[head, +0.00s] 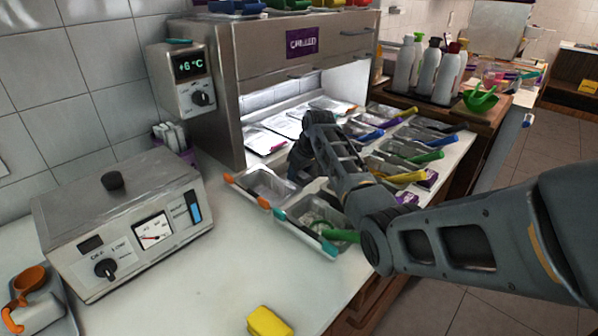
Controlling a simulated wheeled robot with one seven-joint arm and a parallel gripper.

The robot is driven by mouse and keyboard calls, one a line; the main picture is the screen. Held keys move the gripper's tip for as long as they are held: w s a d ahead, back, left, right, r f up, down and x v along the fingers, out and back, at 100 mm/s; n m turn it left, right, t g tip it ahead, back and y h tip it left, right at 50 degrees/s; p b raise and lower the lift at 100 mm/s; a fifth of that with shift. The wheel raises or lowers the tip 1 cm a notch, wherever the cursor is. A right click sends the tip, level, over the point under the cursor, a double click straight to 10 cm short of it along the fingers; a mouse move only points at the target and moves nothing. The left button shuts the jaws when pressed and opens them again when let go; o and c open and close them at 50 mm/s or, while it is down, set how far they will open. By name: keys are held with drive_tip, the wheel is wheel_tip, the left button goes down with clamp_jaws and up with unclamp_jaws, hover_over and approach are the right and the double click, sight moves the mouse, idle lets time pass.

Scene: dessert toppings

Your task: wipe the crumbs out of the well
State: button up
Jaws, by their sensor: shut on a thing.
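My gripper (300,172) is in the head view, low at the front edge of the chilled cabinet, by the metal wells. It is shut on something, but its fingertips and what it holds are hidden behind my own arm. Crumbs are too small to make out.
A yellow block (268,322) lies on the front counter, which is otherwise clear there. A grey machine with a dial (125,225) stands left. More pans with coloured handles (405,177) run back right. Bottles (430,68) and a green bowl (480,101) stand behind.

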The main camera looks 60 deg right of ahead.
drive_tip(key=shift+f, duration=0.1)
drive_tip(key=shift+w+a+b, duration=0.2)
drive_tip(key=shift+w+b, duration=0.15)
drive_tip(key=shift+w, duration=0.8)
drive_tip(key=shift+s+a+r+p, duration=0.2)
drive_tip(key=shift+s+p, duration=0.5)
drive_tip(key=shift+p, duration=0.15)
drive_tip(key=shift+s+a+f+p, duration=0.15)
drive_tip(key=shift+s+a+p, duration=0.05)
drive_tip(key=shift+s+p, duration=0.45)
drive_tip(key=shift+s+a+f+p, duration=0.1)
drive_tip(key=shift+s+a+p, duration=0.05)
drive_tip(key=shift+s+p, duration=0.5)
drive_tip(key=shift+w+d+f+b, duration=0.1)
drive_tip(key=shift+w+d+b, duration=0.15)
drive_tip(key=shift+w+b, duration=0.65)
drive_tip(key=shift+w+d+f+b, duration=0.1)
drive_tip(key=shift+w+d+b, duration=0.1)
drive_tip(key=shift+w+b, duration=0.7)
drive_tip(key=shift+r+p, duration=0.1)
drive_tip(key=shift+p, duration=0.2)
